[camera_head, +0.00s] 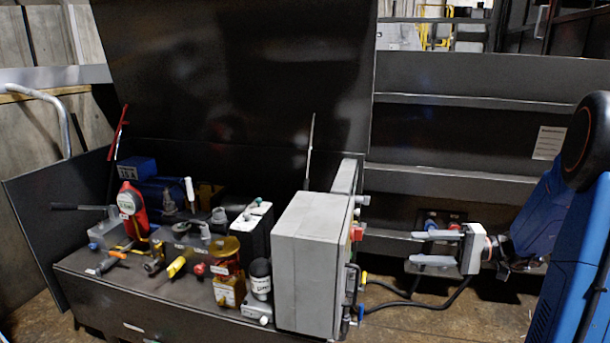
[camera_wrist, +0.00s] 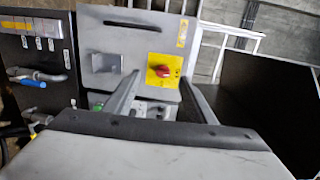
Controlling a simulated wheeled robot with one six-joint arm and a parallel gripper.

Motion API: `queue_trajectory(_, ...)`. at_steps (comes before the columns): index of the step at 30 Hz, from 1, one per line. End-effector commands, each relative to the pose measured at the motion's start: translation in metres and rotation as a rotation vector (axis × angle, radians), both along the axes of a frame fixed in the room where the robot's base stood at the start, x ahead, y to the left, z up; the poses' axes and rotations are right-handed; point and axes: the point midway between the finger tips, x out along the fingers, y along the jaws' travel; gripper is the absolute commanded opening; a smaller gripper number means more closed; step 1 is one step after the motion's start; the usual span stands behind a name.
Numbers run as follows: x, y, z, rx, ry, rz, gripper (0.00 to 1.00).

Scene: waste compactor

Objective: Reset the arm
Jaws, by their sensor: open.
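My gripper (camera_head: 412,248) is open and empty in the head view. Its two grey fingers point left, toward the side of a grey control box (camera_head: 305,262), with a gap between. My blue arm reaches in from the right edge. In the wrist view the open fingers (camera_wrist: 160,80) face a grey panel (camera_wrist: 112,45). A red rotary switch (camera_wrist: 165,70) on a yellow plate shows between the fingers, apart from them. The box's red part (camera_head: 356,233) also shows on its right side in the head view. The lower part of the panel is partly hidden by my wrist.
Several valves, a red gauge (camera_head: 128,203) and a blue motor (camera_head: 160,190) sit on the dark power unit left of the box. A raised dark lid (camera_head: 235,70) stands behind. Black cables (camera_head: 420,303) hang below my gripper.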

Motion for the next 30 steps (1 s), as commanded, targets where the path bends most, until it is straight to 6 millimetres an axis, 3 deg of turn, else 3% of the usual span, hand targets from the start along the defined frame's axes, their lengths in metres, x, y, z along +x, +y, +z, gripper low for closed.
queue_trajectory(6, -0.048, 0.058, 0.003, -0.203, 0.095, 0.126, 0.50)
queue_trajectory(13, -0.102, 0.096, -0.004, -0.442, 0.172, 0.210, 0.50)
queue_trajectory(21, -0.160, 0.114, -0.014, -0.735, 0.202, 0.244, 0.50)
queue_trajectory(30, -0.211, 0.109, -0.022, -1.047, 0.156, 0.199, 0.50)
